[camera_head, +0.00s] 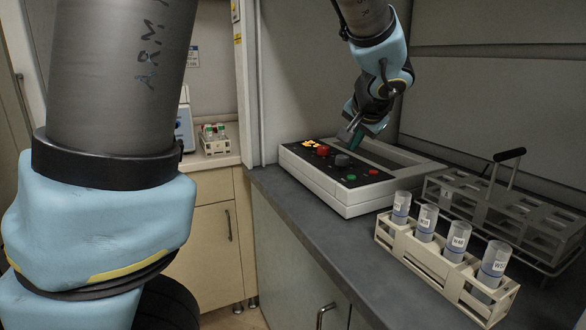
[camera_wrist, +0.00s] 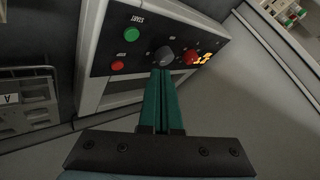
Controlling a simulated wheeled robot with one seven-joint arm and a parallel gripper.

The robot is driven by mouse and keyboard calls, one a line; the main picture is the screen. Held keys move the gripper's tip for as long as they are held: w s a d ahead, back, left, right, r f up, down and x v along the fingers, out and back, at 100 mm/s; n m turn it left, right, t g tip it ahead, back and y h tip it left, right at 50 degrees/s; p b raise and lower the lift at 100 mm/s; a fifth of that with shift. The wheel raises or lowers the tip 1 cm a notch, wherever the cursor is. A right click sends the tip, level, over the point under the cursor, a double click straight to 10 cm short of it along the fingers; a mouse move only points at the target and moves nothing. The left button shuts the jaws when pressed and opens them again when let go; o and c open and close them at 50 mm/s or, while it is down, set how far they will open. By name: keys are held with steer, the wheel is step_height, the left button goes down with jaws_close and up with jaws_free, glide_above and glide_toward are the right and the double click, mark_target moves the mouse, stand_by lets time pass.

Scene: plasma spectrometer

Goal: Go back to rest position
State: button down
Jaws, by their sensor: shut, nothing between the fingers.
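My gripper (camera_wrist: 162,103) shows in the wrist view with its two green fingers pressed together, shut and empty. In the head view my gripper (camera_head: 357,133) is over the control panel of a white instrument box (camera_head: 361,198), beside its grey knob (camera_head: 342,160). In the wrist view the fingertips lie in line with the grey knob (camera_wrist: 165,57). I cannot tell whether they touch it. The panel also carries a green button (camera_head: 351,178), a red button (camera_head: 373,171), a larger red knob (camera_head: 322,150) and lit orange marks (camera_head: 310,143).
A beige rack (camera_head: 430,262) with several labelled tubes stands near the counter's front edge. A grey metal rack (camera_head: 500,215) with a black handle is behind it. A wall is close behind the instrument. Another small tube rack (camera_head: 215,146) stands on the far counter.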

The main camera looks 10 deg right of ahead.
steer(key=s+a+f+n+g+p, duration=0.1)
steer(key=s+a+f+n+g, duration=0.1)
steer(key=a, duration=0.8)
steer(key=s+a+f+n+g+p, duration=0.1)
steer(key=s+a+f+n+g, duration=0.2)
steer(key=a, duration=0.8)
steer(key=s+a+f+n+g+y+p, duration=0.1)
steer(key=s+a+f+n+g, duration=0.1)
steer(key=s+a+f+n, duration=0.2)
steer(key=s+a+f, duration=0.1)
steer(key=a+f, duration=0.2)
steer(key=a, duration=0.3)
steer(key=shift+s+a+f+g, duration=0.15)
steer(key=shift+g, duration=0.15)
